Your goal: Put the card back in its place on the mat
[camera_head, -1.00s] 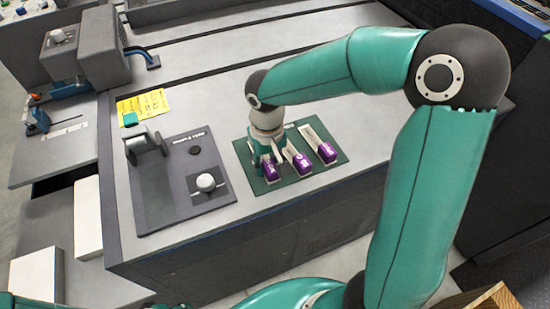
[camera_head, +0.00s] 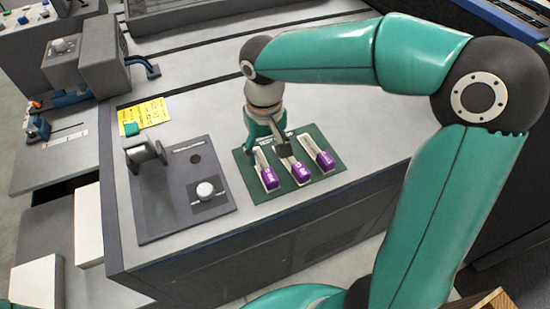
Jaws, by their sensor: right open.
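The dark green mat (camera_head: 328,179) lies on the grey machine top. Three pale strips with purple ends lie on it side by side: a left one (camera_head: 269,178), a middle one (camera_head: 300,170) and a right one (camera_head: 325,160). A yellow card with dark print (camera_head: 146,113) lies flat behind the grey plate, left of the mat. My right gripper (camera_head: 284,149) is open over the mat, its fingertips at the far part of the middle strip. It hides part of that strip; contact is unclear. My left gripper is not in view.
A dark grey plate (camera_head: 165,205) with a white knob (camera_head: 205,190) and an upright bracket (camera_head: 146,153) is left of the mat. The machine's front edge drops off just before the mat. The top right of the mat is clear.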

